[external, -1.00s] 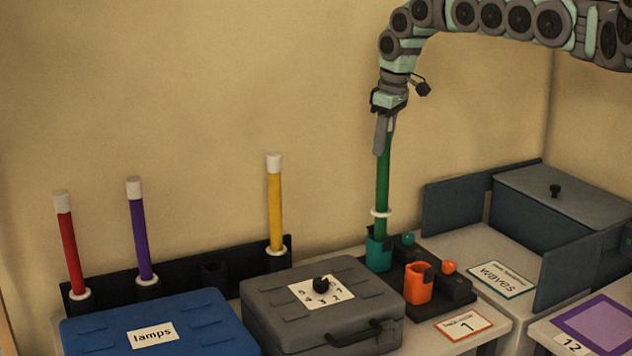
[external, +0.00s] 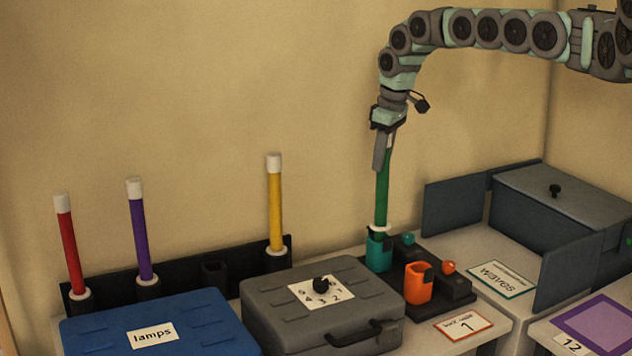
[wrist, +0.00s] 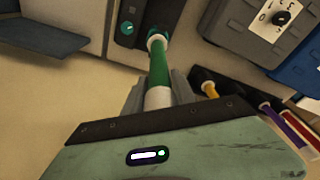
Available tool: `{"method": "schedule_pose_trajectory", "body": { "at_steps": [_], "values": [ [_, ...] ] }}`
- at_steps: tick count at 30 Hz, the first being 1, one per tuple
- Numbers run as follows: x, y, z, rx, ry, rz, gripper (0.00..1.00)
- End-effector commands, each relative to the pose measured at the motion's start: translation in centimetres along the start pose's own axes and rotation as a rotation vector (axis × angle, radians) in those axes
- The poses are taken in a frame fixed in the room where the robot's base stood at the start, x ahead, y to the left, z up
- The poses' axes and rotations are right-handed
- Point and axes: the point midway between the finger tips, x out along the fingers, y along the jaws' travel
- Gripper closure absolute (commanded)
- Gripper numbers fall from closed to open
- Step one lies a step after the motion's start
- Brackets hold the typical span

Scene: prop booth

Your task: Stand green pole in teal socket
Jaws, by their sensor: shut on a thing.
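The green pole (external: 382,190) stands upright, its lower end in the teal socket (external: 379,254). Its white collar (external: 379,231) is at or just above the socket's rim; I cannot tell whether it touches. My gripper (external: 384,152) is shut on the pole near its top. In the wrist view the green pole (wrist: 159,67) runs away from between the fingers, with its white collar at the far end. The teal socket's inside is hidden by its wall and the collar.
An orange socket (external: 418,283) stands beside the teal one on a black base (external: 460,289). A grey case (external: 268,299) and a blue case (external: 100,338) lie to the left. Yellow (external: 275,205), purple (external: 140,230) and red (external: 69,245) poles stand in a black rack behind, beside an empty holder (external: 214,276).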

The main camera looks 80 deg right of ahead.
Motion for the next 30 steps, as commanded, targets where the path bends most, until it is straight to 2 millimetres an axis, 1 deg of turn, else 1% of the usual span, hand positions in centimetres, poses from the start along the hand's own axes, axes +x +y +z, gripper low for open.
{"method": "schedule_pose_trajectory", "body": {
  "at_steps": [12, 22, 23, 30],
  "values": [
    [1.6, 0.0, 0.3, -0.001, -0.001, 0.001, 1.00],
    [1.7, 0.0, 0.3, -0.001, -0.001, 0.000, 1.00],
    [1.7, 0.0, 0.3, 0.000, -0.001, 0.000, 0.67],
    [1.8, 0.0, 0.3, 0.000, -0.001, 0.000, 0.47]
  ]
}}
